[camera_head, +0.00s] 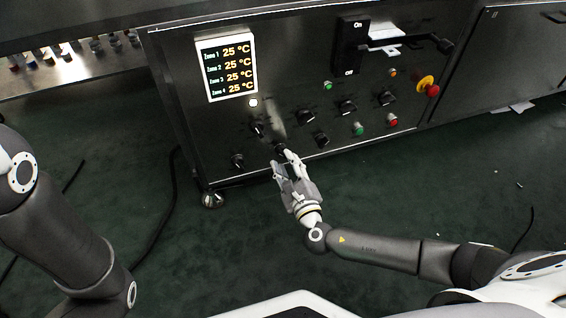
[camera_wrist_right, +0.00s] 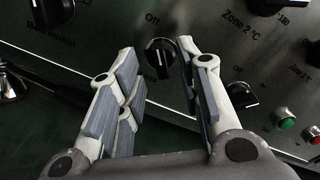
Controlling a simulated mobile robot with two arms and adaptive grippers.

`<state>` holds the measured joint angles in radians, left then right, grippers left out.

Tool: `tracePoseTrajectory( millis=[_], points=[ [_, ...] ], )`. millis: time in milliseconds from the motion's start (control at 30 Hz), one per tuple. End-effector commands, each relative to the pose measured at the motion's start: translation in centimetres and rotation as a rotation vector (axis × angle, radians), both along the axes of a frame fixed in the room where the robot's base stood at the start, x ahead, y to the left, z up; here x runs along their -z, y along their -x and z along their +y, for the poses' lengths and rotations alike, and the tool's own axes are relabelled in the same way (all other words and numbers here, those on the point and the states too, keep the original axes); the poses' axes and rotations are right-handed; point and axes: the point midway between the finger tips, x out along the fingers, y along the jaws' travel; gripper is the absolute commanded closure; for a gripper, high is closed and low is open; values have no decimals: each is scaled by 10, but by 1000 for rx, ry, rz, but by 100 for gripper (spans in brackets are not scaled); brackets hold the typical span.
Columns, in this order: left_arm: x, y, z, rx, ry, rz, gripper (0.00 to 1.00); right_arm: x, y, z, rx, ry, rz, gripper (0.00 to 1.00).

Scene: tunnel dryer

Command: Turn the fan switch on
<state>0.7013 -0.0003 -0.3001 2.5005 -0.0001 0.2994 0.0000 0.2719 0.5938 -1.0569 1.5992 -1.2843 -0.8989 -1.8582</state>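A black rotary knob (camera_wrist_right: 159,57) with a white pointer line sits on the dark metal control panel, under a label reading "Off". The word "Fan" cannot be read in either view, so I cannot confirm that this is the fan switch. My right gripper (camera_wrist_right: 158,62) is open, with the knob ahead of and between its fingertips; I cannot tell whether they touch it. In the head view my right gripper (camera_head: 282,160) is at the panel's lower edge and partly covers that area. My left gripper is out of view; only the left arm shows.
Several other black knobs, including one by "Zone 2 °C" (camera_wrist_right: 243,95), surround the gripper. Green (camera_head: 358,129) and red buttons, an emergency stop (camera_head: 432,90) and an On/Off lever (camera_head: 350,45) are to the right. A temperature display (camera_head: 227,66) is above left.

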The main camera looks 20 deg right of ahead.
Motion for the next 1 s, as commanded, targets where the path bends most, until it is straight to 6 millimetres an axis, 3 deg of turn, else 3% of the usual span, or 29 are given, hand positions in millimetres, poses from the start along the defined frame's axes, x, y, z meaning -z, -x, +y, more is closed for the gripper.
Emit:
tracePoseTrajectory(
  millis=[200,567,833,1000],
  points=[
    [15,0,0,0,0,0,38,1,-24,1,0,-1,-1,67],
    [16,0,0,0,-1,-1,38,0,-29,1,1,-2,1,67],
    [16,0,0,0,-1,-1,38,0,-29,1,1,-2,1,99],
    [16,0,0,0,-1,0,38,0,-29,1,1,-10,1,100]
  ],
)
